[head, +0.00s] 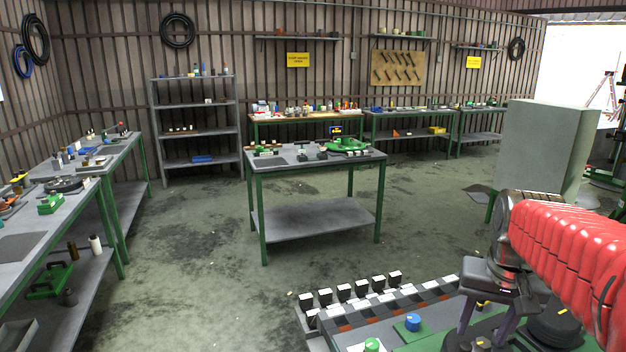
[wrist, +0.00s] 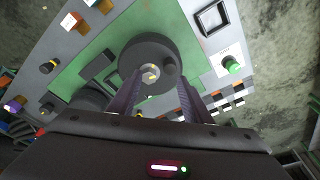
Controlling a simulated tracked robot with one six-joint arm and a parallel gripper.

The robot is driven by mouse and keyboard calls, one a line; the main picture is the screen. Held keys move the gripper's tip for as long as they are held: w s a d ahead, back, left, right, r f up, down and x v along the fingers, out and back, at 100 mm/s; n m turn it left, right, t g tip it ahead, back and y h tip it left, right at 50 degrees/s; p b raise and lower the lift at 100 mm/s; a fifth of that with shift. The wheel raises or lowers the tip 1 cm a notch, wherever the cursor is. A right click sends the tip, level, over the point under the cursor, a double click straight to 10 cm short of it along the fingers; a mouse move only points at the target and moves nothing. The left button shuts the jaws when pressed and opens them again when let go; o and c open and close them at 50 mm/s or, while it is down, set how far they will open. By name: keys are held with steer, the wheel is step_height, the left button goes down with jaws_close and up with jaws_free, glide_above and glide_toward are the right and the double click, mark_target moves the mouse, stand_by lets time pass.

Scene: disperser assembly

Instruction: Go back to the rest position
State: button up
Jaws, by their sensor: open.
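My gripper (head: 490,335) is at the lower right of the head view, at the end of my red-sleeved arm. It points down over a grey and green bench (head: 340,342). In the wrist view its two dark fingers (wrist: 160,85) are apart, with nothing seen held between them. Below and between them is a round black part (wrist: 153,52) with small yellow marks, on a green panel (wrist: 203,52). I cannot tell whether the fingers touch this part. The fingertips are partly hidden in the head view.
A blue knob (head: 413,322) and several black-and-white blocks (head: 343,292) stand on the bench left of my gripper. A green knob (wrist: 232,65) is right of the fingers in the wrist view. A grey cabinet (head: 545,145) stands behind my arm. A worktable (head: 315,222) stands mid-room, with open floor around it.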

steer(key=s+a+f+n+t, duration=0.2)
steer(key=s+a+n+t, duration=0.1)
steer(key=s+a, duration=1)
steer(key=shift+a+f+n+y, duration=0.4)
steer(key=shift+a+n, duration=0.5)
steer(key=shift+a, duration=0.2)
steer(key=shift+s, duration=0.2)
